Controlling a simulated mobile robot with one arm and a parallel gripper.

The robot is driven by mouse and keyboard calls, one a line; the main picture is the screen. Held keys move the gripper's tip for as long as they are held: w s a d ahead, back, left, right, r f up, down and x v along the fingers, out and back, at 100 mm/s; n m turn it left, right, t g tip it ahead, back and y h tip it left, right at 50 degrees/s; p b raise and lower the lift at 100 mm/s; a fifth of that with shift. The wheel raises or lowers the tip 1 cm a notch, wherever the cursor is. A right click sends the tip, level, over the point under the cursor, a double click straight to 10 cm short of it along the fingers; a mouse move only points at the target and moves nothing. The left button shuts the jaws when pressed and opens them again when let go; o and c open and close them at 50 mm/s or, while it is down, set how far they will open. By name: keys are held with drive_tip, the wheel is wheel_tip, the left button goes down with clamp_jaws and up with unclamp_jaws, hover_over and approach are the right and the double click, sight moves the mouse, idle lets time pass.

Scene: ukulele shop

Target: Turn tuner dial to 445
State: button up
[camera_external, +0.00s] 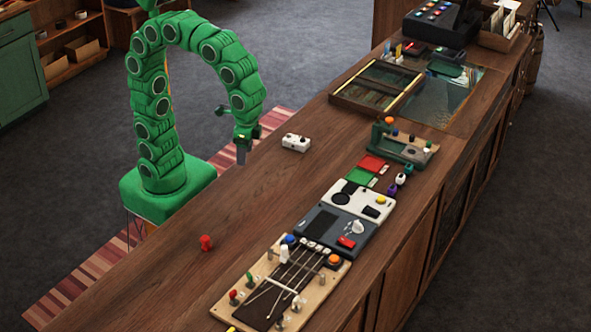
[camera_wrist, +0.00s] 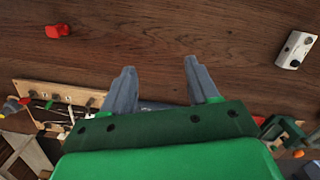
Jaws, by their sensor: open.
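A dark grey box (camera_external: 329,239) with a dark display lies on the counter and looks like the tuner. A white dial (camera_external: 357,227) stands on its right part, above a red button (camera_external: 346,242). The dial's setting is too small to read. My gripper (camera_external: 242,151) is above the counter's left edge, apart from the box and to its upper left. In the wrist view my gripper (camera_wrist: 159,70) is open, with bare wood between and beyond its fingers. The dial cannot be made out there; my gripper's body hides much of the lower view.
A stringed wooden board (camera_external: 258,279) adjoins the box below; a white device (camera_external: 345,196) adjoins it above. A small white box (camera_external: 297,142) and a red piece (camera_external: 206,242) stand on the counter. A green-and-wood stand (camera_external: 408,150) is farther back. The counter's left-middle is mostly clear.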

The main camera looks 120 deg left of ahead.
drive_tip(key=w+a+n, duration=0.2)
drive_tip(key=w+n, duration=0.3)
drive_tip(key=w, duration=1.5)
drive_tip(key=n+t, duration=0.1)
drive_tip(key=n, duration=0.4)
approach(359, 223)
drive_tip(key=shift+s+d+f, duration=0.2)
drive_tip(key=shift+s+f, duration=0.1)
drive_tip(key=shift+s, duration=0.15)
drive_tip(key=shift+w+a+f, duration=0.1)
drive_tip(key=shift+w+f, duration=0.2)
drive_tip(key=shift+f, duration=3.8)
drive_tip(key=shift+c, duration=0.4)
drive_tip(key=c, duration=1)
